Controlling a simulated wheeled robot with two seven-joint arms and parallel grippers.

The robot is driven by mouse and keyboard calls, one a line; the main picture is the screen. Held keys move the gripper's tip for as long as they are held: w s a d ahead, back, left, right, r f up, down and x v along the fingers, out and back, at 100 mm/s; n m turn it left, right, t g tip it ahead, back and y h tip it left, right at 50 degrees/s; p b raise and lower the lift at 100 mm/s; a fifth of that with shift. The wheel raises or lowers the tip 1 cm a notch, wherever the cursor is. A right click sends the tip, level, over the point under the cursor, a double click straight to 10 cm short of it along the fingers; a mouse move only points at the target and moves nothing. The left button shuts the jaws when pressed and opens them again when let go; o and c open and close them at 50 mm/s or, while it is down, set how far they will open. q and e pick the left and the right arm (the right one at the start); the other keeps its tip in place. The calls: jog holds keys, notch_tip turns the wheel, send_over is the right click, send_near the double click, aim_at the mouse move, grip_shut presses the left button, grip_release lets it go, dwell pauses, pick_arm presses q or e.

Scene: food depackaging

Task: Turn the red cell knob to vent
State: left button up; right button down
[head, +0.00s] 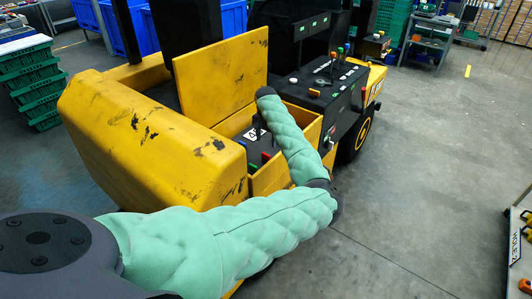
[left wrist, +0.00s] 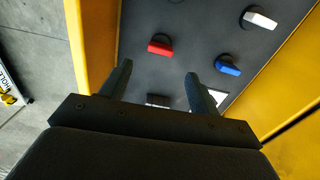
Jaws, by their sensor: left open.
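In the left wrist view, the red knob (left wrist: 160,46) sits on a dark panel (left wrist: 196,45), its bar lying roughly sideways in the picture. My left gripper (left wrist: 158,80) is open and empty; its two fingers point toward the panel, short of the red knob and apart from it. In the head view, the red knob (head: 253,168) is small inside the open yellow compartment of the truck (head: 150,130). My left arm reaches across the compartment's near side, and its gripper is not clear there. My right gripper is not in view.
A blue knob (left wrist: 228,66) and a white knob (left wrist: 259,19) stand on the same panel, right of the red one. Yellow walls (left wrist: 284,78) border the panel. The raised yellow lid (head: 222,78) stands behind the compartment.

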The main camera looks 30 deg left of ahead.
aim_at(266, 158)
pick_arm(q)
jog(key=shift+f+m, duration=0.25)
jog(key=shift+m, duration=0.05)
jog(key=shift+f+p, duration=1.55)
jog(key=shift+f, duration=2.15)
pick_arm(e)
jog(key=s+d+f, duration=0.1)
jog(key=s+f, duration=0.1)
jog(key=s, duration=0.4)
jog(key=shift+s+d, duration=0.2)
pick_arm(q)
jog(key=c, duration=1)
